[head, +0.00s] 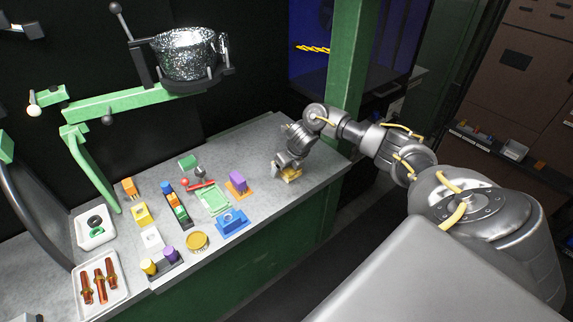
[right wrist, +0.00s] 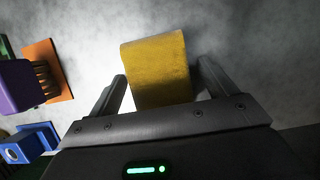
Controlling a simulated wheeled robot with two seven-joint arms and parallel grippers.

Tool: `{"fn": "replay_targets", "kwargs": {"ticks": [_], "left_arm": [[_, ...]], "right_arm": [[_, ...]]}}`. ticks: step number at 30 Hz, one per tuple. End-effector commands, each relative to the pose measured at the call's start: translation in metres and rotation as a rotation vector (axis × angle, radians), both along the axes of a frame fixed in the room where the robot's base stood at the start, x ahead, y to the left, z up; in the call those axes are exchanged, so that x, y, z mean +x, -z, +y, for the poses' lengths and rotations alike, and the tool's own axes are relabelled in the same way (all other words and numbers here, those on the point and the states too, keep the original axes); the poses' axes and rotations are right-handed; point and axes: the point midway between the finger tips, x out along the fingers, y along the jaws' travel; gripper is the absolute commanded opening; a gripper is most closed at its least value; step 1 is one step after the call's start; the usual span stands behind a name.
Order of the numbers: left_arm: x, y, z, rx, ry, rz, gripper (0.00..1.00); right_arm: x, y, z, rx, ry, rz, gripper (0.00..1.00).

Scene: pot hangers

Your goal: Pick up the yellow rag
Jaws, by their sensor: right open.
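The yellow rag (right wrist: 157,70) lies on the grey worktop between the two spread fingers of my right gripper (right wrist: 160,85) in the right wrist view. It looks like a yellow strip with a curved far edge. Its near end is hidden behind the gripper body. In the head view the rag (head: 292,175) shows as a small yellow patch under my right gripper (head: 284,172), at the right end of the bench. The right gripper is open, with a finger on each side of the rag. I cannot tell if the fingers touch it. My left gripper is not in view.
A purple block on an orange base (head: 238,183) and a blue block (head: 232,223) stand left of the gripper. Several small coloured parts and a white tray (head: 101,283) fill the bench's left side. A green post (head: 347,70) rises behind my right arm.

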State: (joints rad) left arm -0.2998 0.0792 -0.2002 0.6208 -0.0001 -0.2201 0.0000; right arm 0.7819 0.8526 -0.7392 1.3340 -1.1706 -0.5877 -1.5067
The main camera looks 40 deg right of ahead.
Motion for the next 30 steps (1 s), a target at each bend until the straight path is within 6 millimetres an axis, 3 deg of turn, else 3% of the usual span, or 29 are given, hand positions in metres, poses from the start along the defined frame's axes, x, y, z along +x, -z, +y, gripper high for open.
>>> {"fn": "replay_targets", "kwargs": {"ticks": [11, 23, 30], "left_arm": [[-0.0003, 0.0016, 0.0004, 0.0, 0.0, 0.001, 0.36], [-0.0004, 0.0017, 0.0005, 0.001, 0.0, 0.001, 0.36], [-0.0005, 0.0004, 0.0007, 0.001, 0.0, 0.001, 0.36]], "right_arm": [[0.0, 0.0012, -0.0001, 0.0, 0.0, 0.0, 0.84], [0.0, 0.0012, -0.0002, 0.0, 0.0, 0.0, 0.33], [0.0, 0.0, -0.0002, 0.0, 0.0, 0.0, 0.32]]}}
